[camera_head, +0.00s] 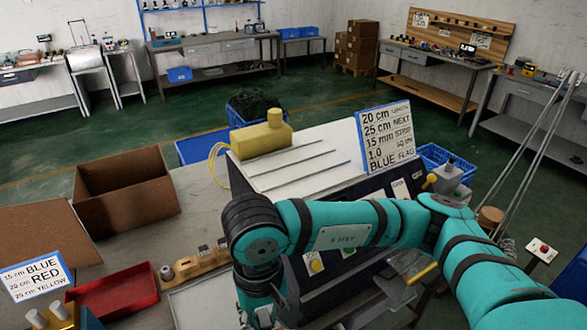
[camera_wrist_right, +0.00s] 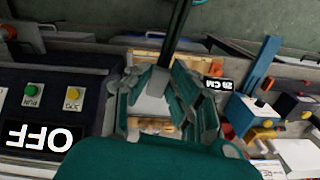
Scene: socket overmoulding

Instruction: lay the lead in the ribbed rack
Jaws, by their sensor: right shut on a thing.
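My right arm crosses the head view and bends down at the front of the bench; its fingers are hidden there. Behind the fingers lies a tan wooden piece (camera_wrist_right: 152,125). A pale sloping panel with several ridges (camera_head: 300,178) lies beyond my arm in the head view; I cannot tell whether it is the ribbed rack. My left gripper is not in view.
A red tray (camera_head: 115,294), a wooden block with small parts (camera_head: 195,264) and an open brown box (camera_head: 128,200) are left of my arm. A yellow unit (camera_head: 262,138) stands on the panel's back end. A dark control panel (camera_wrist_right: 50,100) with green and yellow buttons shows in the wrist view.

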